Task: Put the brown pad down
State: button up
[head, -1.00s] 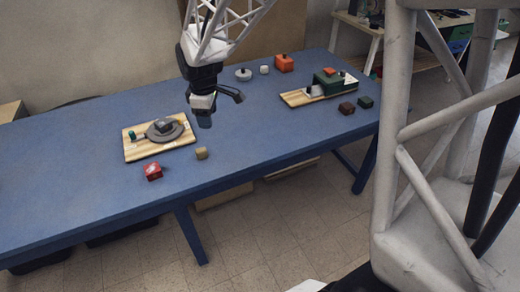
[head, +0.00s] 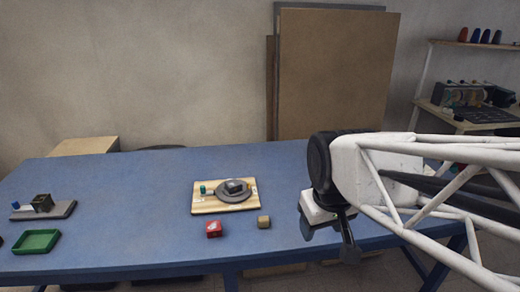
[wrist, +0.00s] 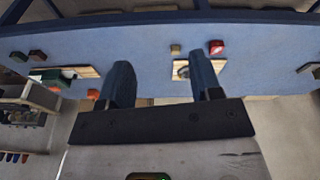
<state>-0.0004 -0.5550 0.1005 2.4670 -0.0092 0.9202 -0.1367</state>
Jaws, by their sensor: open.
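A small dark brown block (wrist: 38,55) lies on the blue table at the left of the wrist view, beside a dark green block (wrist: 18,56). It looks like the only brown piece; I cannot tell surely that it is the brown pad. It is outside the head view now. My gripper (wrist: 160,72) is open with nothing between its fingers, held above the table. In the head view my gripper (head: 328,228) hangs right of the wooden board (head: 205,205), which carries a grey disc (head: 234,197), a dark block and a green piece.
A red cube (head: 214,229) and a tan cube (head: 264,222) stand in front of the board. A green tray (head: 37,242) and a grey board (head: 62,210) with a dark cube are at the left. The blue table (head: 130,210) is clear between them.

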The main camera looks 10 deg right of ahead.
jog(key=shift+m, duration=0.9)
jog(key=shift+s+d, duration=0.15)
jog(key=shift+s, duration=2.05)
jog(key=shift+o, duration=0.5)
jog(key=m+g, duration=0.2)
jog(key=m, duration=1.6)
send_over(265, 218)
notch_tip(265, 218, down, 27)
jog(key=shift+s+r, duration=0.1)
jog(key=shift+r, duration=0.05)
jog(key=shift+w+f, duration=0.2)
jog(key=shift+f, duration=0.15)
